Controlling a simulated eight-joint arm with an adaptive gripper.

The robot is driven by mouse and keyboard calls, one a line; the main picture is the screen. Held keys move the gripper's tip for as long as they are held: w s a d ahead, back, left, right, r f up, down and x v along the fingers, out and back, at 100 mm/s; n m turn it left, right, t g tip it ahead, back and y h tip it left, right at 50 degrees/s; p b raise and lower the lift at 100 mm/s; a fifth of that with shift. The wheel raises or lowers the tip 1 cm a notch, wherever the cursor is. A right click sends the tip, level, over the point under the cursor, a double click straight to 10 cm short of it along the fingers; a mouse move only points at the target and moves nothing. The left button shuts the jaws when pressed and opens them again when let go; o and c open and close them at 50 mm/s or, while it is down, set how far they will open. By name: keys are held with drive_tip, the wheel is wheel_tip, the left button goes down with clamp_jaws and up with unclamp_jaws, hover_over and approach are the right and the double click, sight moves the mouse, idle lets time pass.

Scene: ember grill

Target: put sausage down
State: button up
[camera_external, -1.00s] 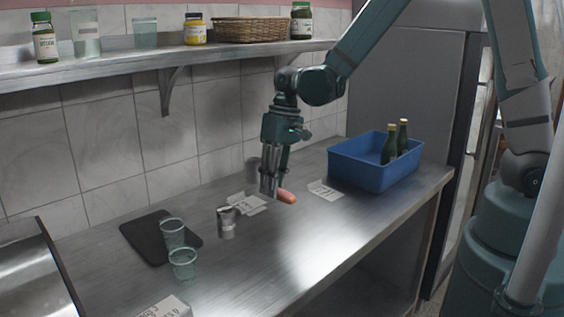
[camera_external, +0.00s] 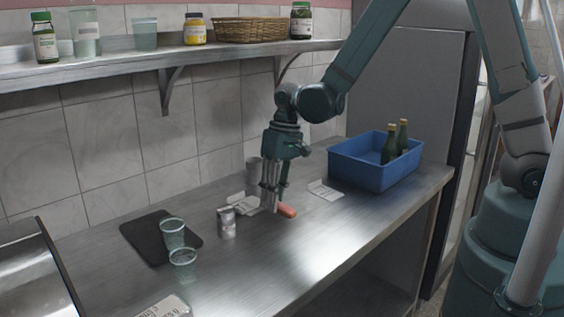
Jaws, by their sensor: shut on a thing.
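The sausage (camera_external: 287,211) is a short orange-pink piece at the tip of my gripper (camera_external: 273,207). My gripper points down and is shut on the sausage, which sticks out to the right of the fingers. The sausage is low, at or just above the steel counter (camera_external: 310,250). I cannot tell whether it touches the counter. Part of the sausage is hidden by the fingers.
A silver can (camera_external: 226,222) stands close to the left of my gripper. Paper labels lie behind (camera_external: 243,206) and to the right (camera_external: 325,190). A blue crate (camera_external: 365,174) with green bottles is at the right. Glasses (camera_external: 183,262) stand near a dark board (camera_external: 143,240).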

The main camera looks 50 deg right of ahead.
drive_tip(key=shift+f, duration=0.45)
drive_tip(key=shift+f, duration=0.15)
drive_tip(key=o, duration=0.9)
drive_tip(key=shift+p+v, duration=0.35)
drive_tip(key=shift+v, duration=5.85)
